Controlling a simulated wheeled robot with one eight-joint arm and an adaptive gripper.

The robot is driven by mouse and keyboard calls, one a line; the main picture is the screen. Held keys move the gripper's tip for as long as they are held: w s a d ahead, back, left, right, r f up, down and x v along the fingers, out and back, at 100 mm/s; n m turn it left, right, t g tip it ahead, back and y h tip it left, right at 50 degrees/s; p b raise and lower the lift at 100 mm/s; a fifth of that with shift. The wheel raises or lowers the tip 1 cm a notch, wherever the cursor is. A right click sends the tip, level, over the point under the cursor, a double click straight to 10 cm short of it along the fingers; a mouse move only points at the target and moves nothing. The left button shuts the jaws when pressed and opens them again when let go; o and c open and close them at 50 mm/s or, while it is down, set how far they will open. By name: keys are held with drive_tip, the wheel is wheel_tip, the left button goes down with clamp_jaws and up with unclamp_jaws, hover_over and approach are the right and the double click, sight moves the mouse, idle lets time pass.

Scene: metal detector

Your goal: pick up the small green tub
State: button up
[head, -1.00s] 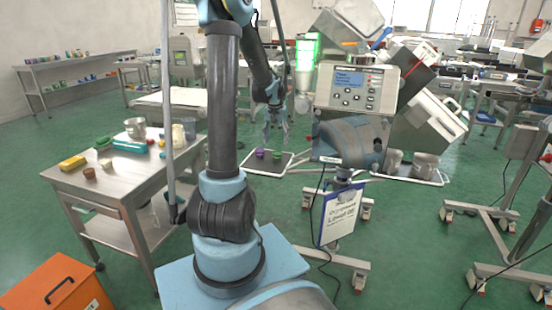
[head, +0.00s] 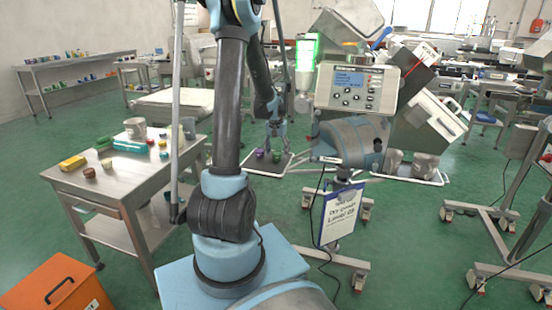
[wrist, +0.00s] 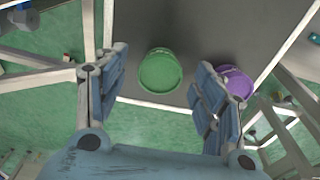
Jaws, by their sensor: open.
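The small green tub (wrist: 160,72) stands on the grey tray (wrist: 205,30) in the wrist view, between my fingers in the picture. It also shows as a small shape in the head view (head: 277,156). My gripper (wrist: 163,62) is open and empty, its fingers either side of the tub. In the head view my gripper (head: 268,138) hangs just over the tray. I cannot tell how much height is left between the fingertips and the tub. The tub's far side is not hidden in the wrist view.
A purple tub (wrist: 235,82) stands right of the green one in the wrist view, partly behind my right finger. The grey-blue machine (head: 352,138) with a control panel stands right of my arm. A metal table (head: 120,180) with several small items is at left.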

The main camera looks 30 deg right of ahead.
drive_tip(key=c, duration=1.1)
drive_tip(key=shift+o, duration=0.2)
